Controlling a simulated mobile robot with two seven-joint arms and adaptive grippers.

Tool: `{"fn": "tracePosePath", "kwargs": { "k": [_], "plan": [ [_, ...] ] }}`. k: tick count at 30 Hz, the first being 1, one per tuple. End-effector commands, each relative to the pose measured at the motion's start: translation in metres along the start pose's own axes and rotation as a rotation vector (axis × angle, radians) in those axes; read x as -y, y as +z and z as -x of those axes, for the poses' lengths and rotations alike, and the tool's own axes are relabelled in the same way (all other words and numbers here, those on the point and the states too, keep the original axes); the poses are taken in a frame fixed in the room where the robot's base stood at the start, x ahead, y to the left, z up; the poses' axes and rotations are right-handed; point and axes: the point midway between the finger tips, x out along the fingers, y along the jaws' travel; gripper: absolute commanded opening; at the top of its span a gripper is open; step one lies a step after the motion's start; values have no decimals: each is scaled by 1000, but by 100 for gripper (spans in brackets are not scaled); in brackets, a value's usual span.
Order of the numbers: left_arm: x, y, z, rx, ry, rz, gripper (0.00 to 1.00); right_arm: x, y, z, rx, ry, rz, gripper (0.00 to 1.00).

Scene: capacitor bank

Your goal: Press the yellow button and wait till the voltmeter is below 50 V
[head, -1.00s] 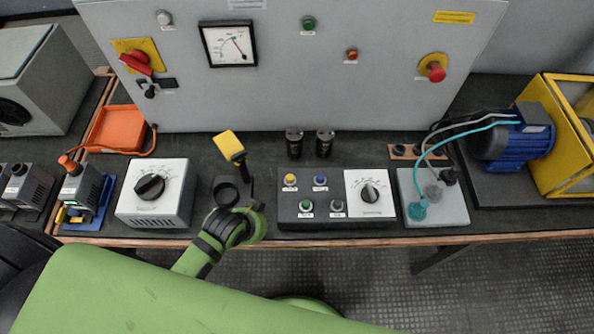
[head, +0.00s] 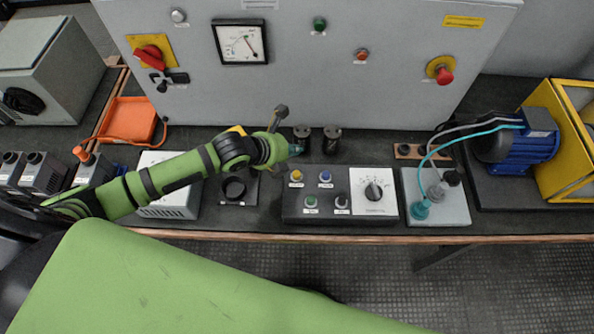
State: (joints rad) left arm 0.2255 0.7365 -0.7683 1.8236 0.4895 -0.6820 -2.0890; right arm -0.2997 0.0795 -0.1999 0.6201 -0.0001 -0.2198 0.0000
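The yellow button (head: 296,175) is at the upper left of the black control box (head: 348,213), beside a blue button (head: 325,176). The voltmeter (head: 240,43) is a white square dial on the grey cabinet. Its needle leans to the right, but the scale is too small to read. My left gripper (head: 284,133) is at the end of the green arm reaching in from the left. It is behind and a little left of the yellow button, close to the black capacitors (head: 332,139), and apart from the button. Its fingers are too small and partly hidden to judge. My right gripper is not in view.
A yellow block (head: 237,130) is mostly hidden behind my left arm. A terminal box (head: 440,207) with cables and a blue motor (head: 530,145) stand to the right.

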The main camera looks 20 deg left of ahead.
Motion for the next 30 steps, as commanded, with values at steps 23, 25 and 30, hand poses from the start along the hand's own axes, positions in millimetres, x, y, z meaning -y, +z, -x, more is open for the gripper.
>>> {"fn": "tracePosePath", "kwargs": {
  "k": [23, 25, 30],
  "plan": [
    [-21, -22, -29, 0, 1, 2, 0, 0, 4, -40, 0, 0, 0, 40],
    [-27, -28, -37, -1, 1, 2, 0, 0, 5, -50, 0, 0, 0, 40],
    [-38, -38, -52, 0, 1, -1, 0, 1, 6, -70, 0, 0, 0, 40]
  ]
}}
